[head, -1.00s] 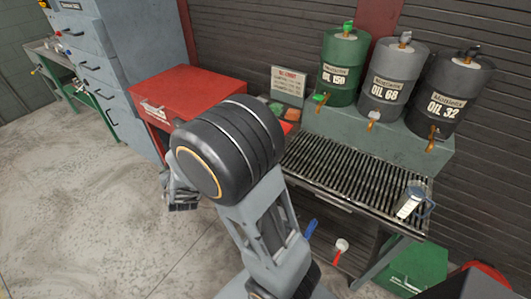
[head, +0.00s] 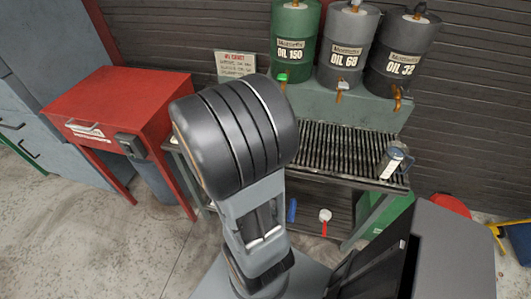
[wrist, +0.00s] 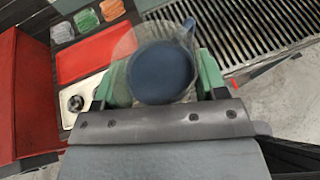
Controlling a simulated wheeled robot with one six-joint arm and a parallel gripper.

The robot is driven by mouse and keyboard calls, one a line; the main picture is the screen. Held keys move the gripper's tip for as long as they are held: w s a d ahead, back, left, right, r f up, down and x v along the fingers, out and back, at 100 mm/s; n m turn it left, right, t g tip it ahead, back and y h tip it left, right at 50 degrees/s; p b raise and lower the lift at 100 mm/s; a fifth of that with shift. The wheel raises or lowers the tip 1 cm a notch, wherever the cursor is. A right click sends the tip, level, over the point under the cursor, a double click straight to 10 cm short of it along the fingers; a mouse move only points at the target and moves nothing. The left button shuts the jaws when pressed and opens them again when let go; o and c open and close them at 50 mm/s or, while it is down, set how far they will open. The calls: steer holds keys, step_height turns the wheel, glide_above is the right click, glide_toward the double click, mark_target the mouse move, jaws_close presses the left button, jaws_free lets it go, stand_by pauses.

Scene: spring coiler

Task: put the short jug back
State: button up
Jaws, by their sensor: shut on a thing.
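In the wrist view, a clear jug (wrist: 161,72) with a round dark blue end facing the camera sits between the green fingers of my gripper (wrist: 158,82). I take it to be the short jug; its height cannot be judged from this end-on view. The gripper is shut on it. In the head view, my arm hides the gripper and the held jug. Another jug (head: 394,161), grey with a pale label strip, stands at the right end of the slatted drain bench (head: 335,142).
Green (head: 294,40), grey (head: 345,45) and dark (head: 400,50) oil drums with taps stand behind the bench. A red cabinet (head: 115,110) is at left. The wrist view shows a red mat (wrist: 92,62) and a metal tray (wrist: 82,98). Slats left of the standing jug look clear.

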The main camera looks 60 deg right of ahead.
steer(key=s+d+m+g+y, duration=0.25)
steer(key=s+m+g, duration=0.5)
steer(key=s, duration=0.75)
steer(key=shift+g, duration=0.35)
steer(key=w+d+f, duration=0.2)
steer(key=w+f, duration=0.1)
steer(key=f, duration=0.1)
steer(key=w+d+f, duration=0.3)
steer(key=w+f, duration=0.1)
steer(key=w+d+f, duration=0.2)
steer(key=w+f, duration=0.1)
steer(key=f, duration=0.1)
steer(key=shift+w+d+f, duration=0.2)
steer(key=shift+w+f, duration=0.05)
steer(key=shift+w, duration=0.15)
steer(key=shift+f, duration=0.45)
steer(key=shift+f, duration=0.15)
steer(key=shift+f+b, duration=0.15)
steer(key=shift+b, duration=0.15)
steer(key=o, duration=1.1)
